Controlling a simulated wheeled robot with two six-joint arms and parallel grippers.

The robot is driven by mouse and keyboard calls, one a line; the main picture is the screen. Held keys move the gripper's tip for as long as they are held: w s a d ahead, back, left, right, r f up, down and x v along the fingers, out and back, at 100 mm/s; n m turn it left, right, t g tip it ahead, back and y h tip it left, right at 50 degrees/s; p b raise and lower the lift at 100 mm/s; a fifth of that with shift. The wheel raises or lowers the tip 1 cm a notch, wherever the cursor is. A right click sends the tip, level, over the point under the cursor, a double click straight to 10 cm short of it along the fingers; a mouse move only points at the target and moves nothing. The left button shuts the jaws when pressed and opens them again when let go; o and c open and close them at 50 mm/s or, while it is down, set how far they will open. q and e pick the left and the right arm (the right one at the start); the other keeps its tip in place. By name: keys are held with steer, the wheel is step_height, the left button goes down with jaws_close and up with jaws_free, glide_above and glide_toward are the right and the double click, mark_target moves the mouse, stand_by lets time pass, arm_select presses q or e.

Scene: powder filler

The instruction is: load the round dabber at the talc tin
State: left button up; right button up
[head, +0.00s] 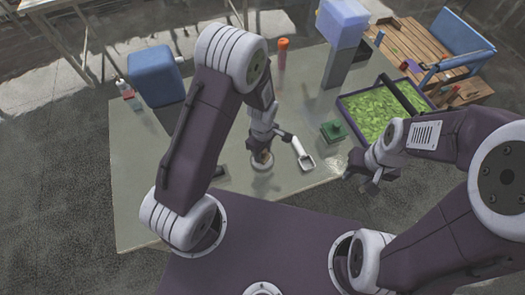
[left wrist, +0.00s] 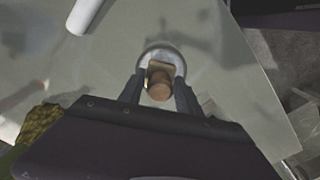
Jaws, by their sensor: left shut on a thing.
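My left gripper (head: 263,150) is shut on the brown handle of the round dabber (head: 262,157), over the grey table. In the left wrist view the brown round knob (left wrist: 159,86) sits between the two fingertips (left wrist: 160,92). A pale round rim (left wrist: 148,54) shows under and around it. I cannot tell whether this rim is the talc tin or the dabber's own base, nor whether they touch. My right gripper (head: 368,178) hangs at the table's right front edge, with nothing visible in it; its fingers are too small to read.
A white scoop (head: 302,154) lies just right of the left gripper. A green block (head: 333,131), a tray of green leaves (head: 345,113), an orange-capped tube (head: 282,62), a blue box (head: 155,75) and a bottle (head: 127,92) stand around. The table's left front (head: 135,215) is clear.

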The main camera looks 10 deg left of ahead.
arm_select(q)
steer(key=shift+s+r, duration=0.15)
steer(key=shift+s, duration=0.05)
steer(key=shift+w, duration=0.15)
steer(key=shift+f, duration=0.2)
steer(key=shift+f+b, duration=0.25)
steer(key=shift+b, duration=0.05)
stand_by(0.3)
steer(key=shift+f, duration=0.15)
stand_by(0.9)
step_height(320, 180, up, 7)
steer(key=p, duration=0.6)
stand_by(0.6)
